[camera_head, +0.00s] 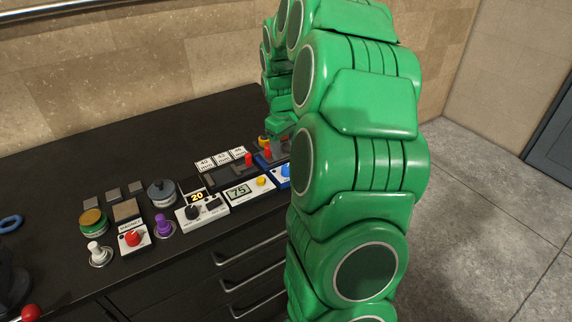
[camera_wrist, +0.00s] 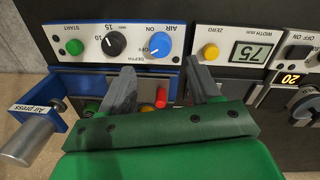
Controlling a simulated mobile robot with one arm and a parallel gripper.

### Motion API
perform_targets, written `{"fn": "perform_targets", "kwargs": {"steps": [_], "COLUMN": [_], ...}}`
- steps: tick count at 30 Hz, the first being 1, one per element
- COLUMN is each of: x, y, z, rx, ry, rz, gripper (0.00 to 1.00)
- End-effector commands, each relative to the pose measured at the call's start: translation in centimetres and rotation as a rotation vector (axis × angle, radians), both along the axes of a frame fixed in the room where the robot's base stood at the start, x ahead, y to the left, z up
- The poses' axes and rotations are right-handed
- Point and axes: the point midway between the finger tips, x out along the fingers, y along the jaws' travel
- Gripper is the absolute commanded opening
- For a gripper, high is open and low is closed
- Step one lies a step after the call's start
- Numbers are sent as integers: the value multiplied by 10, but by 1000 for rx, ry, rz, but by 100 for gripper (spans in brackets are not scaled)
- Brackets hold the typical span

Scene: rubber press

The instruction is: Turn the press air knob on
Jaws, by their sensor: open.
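The blue press air knob (camera_wrist: 160,44) is on the white panel of a blue-framed unit in the wrist view, upside down there, with AIR, ON and OFF lettering around it. My gripper (camera_wrist: 160,72) is open and empty. Its two grey fingers reach towards the panel, one on either side of the knob in the picture, with no clear contact.
Beside the air knob are a black depth knob (camera_wrist: 114,43) and a green start button (camera_wrist: 75,47). A width gauge (camera_wrist: 257,53) stands beside the press. Several other knobs and buttons crowd the black bench (camera_head: 60,165).

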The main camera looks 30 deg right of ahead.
Motion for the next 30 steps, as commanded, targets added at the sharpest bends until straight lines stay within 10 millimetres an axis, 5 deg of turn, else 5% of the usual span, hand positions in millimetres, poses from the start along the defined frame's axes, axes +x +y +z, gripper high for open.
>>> {"fn": "perform_targets", "kwargs": {"steps": [15, 26, 30], "x": [-1, 0, 0], "y": [-3, -4, -4], "z": [-64, -72, -72], "rx": [2, 1, 1], "ry": [5, 0, 1], "rz": [0, 0, 0], "gripper": [62, 62, 44]}}
